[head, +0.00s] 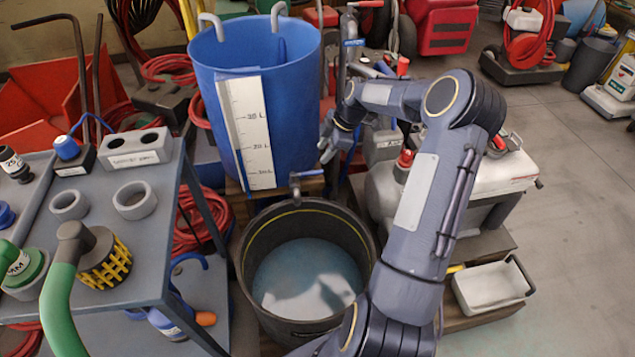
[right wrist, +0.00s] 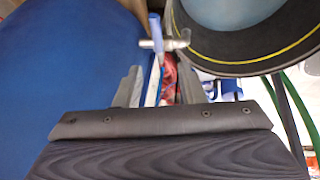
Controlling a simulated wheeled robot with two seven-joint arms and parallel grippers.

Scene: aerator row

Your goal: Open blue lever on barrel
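The blue barrel (head: 303,80) stands upright with a white litre scale on its front. A small tap with a blue lever (head: 296,188) sticks out low on its right side, above a black tub. In the right wrist view the blue lever (right wrist: 156,28) stands across the grey tap (right wrist: 174,44), beside the barrel wall (right wrist: 60,75). My right gripper (head: 328,150) is beside the barrel, a little above and right of the tap. Its two fingers (right wrist: 160,88) are apart with nothing held; the tap lies beyond the fingertips, not touching. My left gripper is not in view.
The black tub (head: 250,270) holds water below the tap. A grey cart (head: 100,215) with rings and fittings stands at left. A grey and white machine (head: 490,180) stands right of my right arm. Red hoses (head: 195,225) lie behind the cart. Open floor is at far right.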

